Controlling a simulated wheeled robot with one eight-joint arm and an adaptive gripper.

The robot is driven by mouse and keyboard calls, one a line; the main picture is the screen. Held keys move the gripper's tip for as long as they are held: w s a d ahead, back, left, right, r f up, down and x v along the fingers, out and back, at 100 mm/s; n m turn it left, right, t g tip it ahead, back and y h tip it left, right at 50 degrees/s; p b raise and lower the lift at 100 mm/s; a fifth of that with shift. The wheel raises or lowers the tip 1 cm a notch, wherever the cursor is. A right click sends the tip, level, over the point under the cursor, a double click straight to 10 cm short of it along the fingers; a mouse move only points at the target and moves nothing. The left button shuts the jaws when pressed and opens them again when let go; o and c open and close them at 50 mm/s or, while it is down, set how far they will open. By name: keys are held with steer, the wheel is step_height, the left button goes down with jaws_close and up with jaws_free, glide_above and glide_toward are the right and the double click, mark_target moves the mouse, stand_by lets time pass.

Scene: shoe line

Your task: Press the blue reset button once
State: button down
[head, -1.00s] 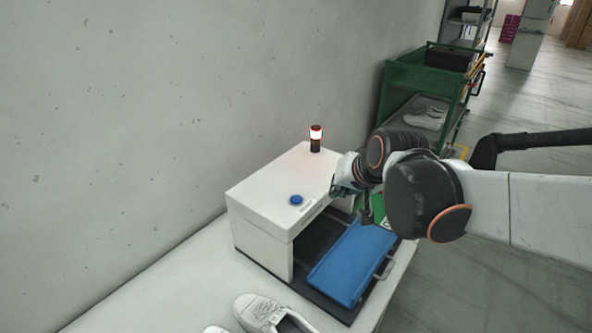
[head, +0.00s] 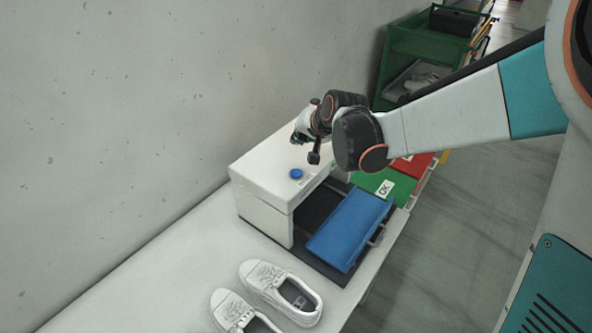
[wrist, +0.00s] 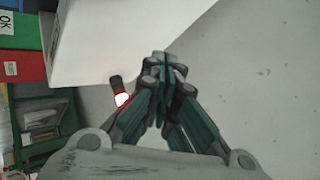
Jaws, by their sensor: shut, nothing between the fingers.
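The blue reset button (head: 296,173) sits on top of a white box-shaped machine (head: 262,180), near its front edge, with a small label beside it. My gripper (head: 296,139) is over the machine's top, behind the button in the head view and apart from it. In the wrist view my gripper's fingers (wrist: 161,62) are together and empty, pointing at the pale machine top (wrist: 125,35). The button does not show in the wrist view. A signal light (wrist: 121,98) glows red-white there; in the head view my arm mostly hides it.
White shoes (head: 282,291) stand on the table in front. Green (head: 372,186) and red (head: 413,163) bins lie at the right, a green cart (head: 412,45) behind. A wall runs close along the left.

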mark_target(299, 171)
steer(key=shift+f+b, duration=3.1)
steer(key=shift+f, duration=1.25)
steer(key=shift+f, duration=0.15)
steer(key=shift+f+b, duration=0.3)
steer(key=shift+b, duration=0.15)
steer(key=shift+f+b, duration=0.4)
steer(key=shift+f, duration=0.1)
steer(key=shift+r, duration=0.15)
steer(key=shift+r+p, duration=0.55)
steer(key=shift+r, duration=0.25)
steer(key=shift+r, duration=0.1)
steer(key=shift+r+p, duration=1.7)
steer(key=shift+r, duration=0.75)
